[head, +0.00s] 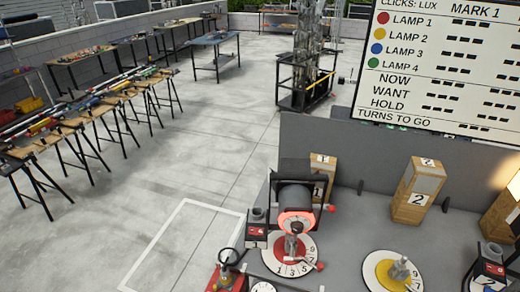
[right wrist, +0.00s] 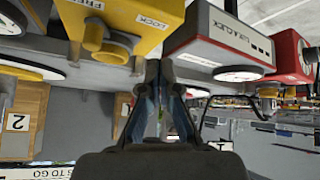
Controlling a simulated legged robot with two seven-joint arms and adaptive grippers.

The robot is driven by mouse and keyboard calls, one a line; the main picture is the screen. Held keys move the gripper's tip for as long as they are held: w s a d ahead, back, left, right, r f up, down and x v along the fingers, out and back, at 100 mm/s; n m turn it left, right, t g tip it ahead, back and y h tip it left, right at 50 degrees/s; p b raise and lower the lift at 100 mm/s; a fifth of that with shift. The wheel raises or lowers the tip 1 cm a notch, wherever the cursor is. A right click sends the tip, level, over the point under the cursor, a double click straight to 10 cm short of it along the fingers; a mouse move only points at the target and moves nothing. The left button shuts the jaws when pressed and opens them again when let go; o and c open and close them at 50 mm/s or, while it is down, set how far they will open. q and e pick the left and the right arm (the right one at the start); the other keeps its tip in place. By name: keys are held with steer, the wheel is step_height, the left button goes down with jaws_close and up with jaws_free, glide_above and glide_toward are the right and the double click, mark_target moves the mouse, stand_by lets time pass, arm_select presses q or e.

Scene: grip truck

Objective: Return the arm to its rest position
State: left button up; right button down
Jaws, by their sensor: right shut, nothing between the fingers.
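My right gripper (right wrist: 158,72) shows in the right wrist view, its two fingers together and empty. The fingertips are close below a yellow box with a knob (right wrist: 108,42) marked LOCK and a grey box (right wrist: 222,42) marked LUX/CLICK; I cannot tell whether they touch anything. The picture from this wrist is upside down. I cannot make out either gripper in the head view. My left gripper is in neither view.
A grey bench carries a lit red lamp (head: 295,222) over a red dial (head: 274,258), a yellow dial (head: 378,272) and wooden blocks (head: 408,210). A lettered board (head: 440,60) stands behind. Tool tables (head: 75,130) line the left; the floor (head: 190,150) between is open.

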steer(key=s+d+f+g, duration=0.2)
steer(key=s+f+g, duration=0.35)
steer(key=s, duration=0.65)
step_height(320, 180, down, 26)
steer(key=s, duration=0.2)
steer(key=s+d+f, duration=0.1)
steer(key=s+f, duration=0.6)
steer(key=s, duration=0.1)
steer(key=s+d+f+g, duration=0.1)
steer(key=s+d+f, duration=0.1)
steer(key=s+f, duration=0.6)
steer(key=shift+s+d+f, duration=0.25)
steer(key=shift+s+f, duration=0.05)
steer(key=shift+s, duration=0.25)
steer(key=shift+g, duration=0.25)
